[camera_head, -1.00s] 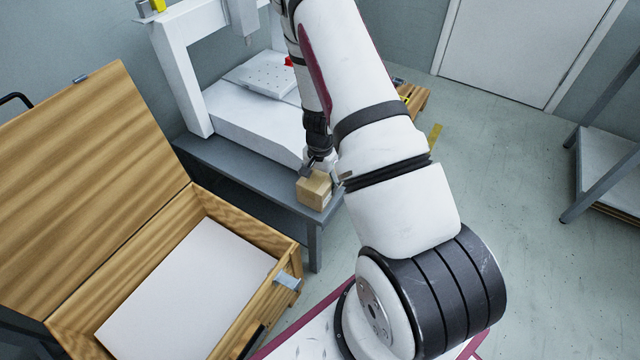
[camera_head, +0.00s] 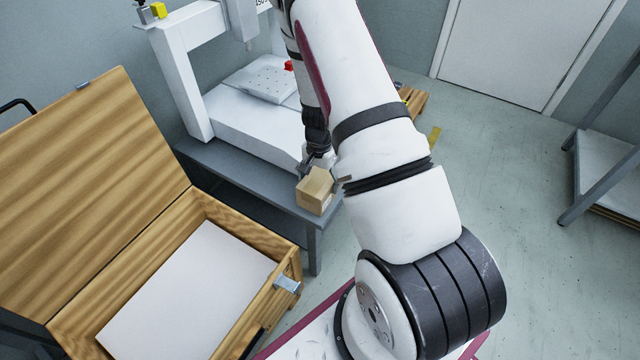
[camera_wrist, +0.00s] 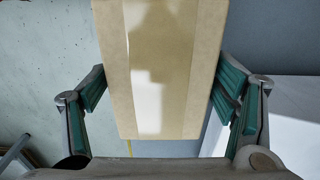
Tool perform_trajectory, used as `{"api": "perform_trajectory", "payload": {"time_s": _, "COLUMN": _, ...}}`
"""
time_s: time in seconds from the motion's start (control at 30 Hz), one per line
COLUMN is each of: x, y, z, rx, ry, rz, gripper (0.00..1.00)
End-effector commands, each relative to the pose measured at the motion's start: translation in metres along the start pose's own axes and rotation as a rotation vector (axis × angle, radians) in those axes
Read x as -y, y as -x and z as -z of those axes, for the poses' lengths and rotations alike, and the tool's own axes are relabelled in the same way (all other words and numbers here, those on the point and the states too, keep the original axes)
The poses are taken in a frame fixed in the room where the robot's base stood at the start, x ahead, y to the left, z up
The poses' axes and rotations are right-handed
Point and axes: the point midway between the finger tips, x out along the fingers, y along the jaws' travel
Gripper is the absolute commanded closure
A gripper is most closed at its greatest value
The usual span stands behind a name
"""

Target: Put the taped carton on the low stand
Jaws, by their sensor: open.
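The taped carton (camera_head: 314,193) is a small tan box at the near right corner of a grey bench (camera_head: 250,184). In the wrist view the carton (camera_wrist: 117,80), with a pale tape strip down its middle, fills the space between the fingers. My gripper (camera_head: 314,163) is at the carton's far upper side, partly hidden by my arm. In the wrist view my gripper (camera_wrist: 163,95) is open, with a finger on each side of the carton and narrow gaps visible. A low wooden platform (camera_head: 416,102) behind my arm may be the low stand; it is partly hidden.
A white gantry machine (camera_head: 185,85) stands on the bench behind the carton. An open wooden chest (camera_head: 245,225) with a white panel inside is at the left front. A grey-framed rack (camera_head: 605,165) stands at the right.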

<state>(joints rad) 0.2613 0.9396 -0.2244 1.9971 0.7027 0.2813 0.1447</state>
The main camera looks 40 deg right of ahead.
Motion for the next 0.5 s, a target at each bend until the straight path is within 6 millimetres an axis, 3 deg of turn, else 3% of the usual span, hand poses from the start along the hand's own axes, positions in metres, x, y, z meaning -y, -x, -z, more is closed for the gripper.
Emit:
{"api": "perform_trajectory", "payload": {"time_s": 0.03, "x": 0.0, "y": 0.015, "z": 0.0, "rx": -0.002, "ry": 0.002, "rz": 0.002, "gripper": 0.21}}
{"api": "perform_trajectory", "payload": {"time_s": 0.2, "x": 0.0, "y": 0.051, "z": 0.0, "rx": -0.002, "ry": 0.002, "rz": 0.002, "gripper": 0.21}}
{"api": "perform_trajectory", "payload": {"time_s": 0.5, "x": 0.0, "y": 0.088, "z": 0.0, "rx": 0.0, "ry": 0.001, "rz": 0.0, "gripper": 0.21}}
